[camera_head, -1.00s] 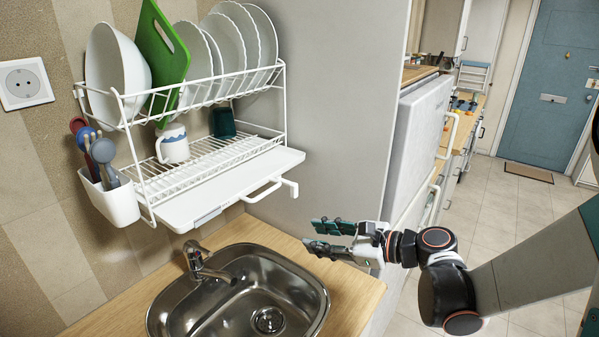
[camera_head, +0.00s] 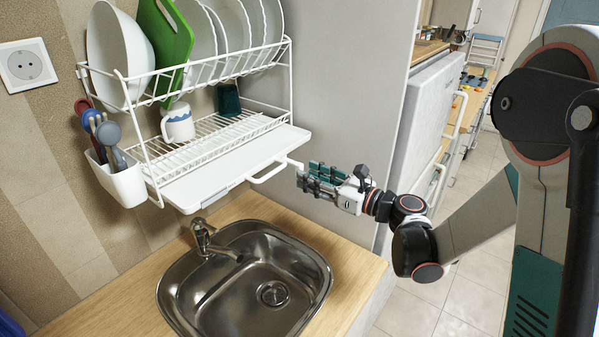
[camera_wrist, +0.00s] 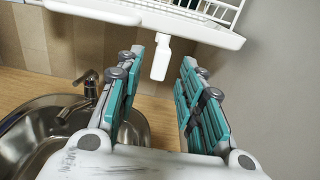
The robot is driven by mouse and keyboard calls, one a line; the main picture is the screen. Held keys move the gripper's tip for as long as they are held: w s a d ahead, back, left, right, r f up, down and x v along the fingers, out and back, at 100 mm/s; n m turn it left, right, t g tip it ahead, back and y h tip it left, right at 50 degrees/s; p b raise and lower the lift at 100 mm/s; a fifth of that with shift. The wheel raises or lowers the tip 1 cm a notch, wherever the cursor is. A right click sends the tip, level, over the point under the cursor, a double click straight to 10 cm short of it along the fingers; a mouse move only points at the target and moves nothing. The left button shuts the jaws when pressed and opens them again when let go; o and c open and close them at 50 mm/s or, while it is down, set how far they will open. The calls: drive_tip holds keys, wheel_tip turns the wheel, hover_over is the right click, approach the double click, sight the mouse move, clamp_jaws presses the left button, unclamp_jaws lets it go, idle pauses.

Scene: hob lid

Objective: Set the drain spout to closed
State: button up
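The drain spout (camera_head: 272,171) is a thin white bent piece at the front right of the dish rack's white drip tray (camera_head: 215,172), sticking out over the counter. In the wrist view the spout (camera_wrist: 161,58) appears as a white piece pointing down below the tray edge, framed between my fingers. My gripper (camera_head: 312,179) has teal-padded fingers and is close to the right of the spout's outer end. In the wrist view my gripper (camera_wrist: 160,66) is open, with nothing held. I cannot tell whether a finger touches the spout.
A steel sink (camera_head: 245,280) with a tap (camera_head: 212,240) lies below the rack. The white dish rack (camera_head: 205,135) holds plates, a bowl, a green board and a mug (camera_head: 178,124). A grey cabinet side (camera_head: 350,100) stands behind my gripper. Wooden counter (camera_head: 350,265) is bare right of the sink.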

drive_tip(key=shift+x, duration=2.2)
clamp_jaws()
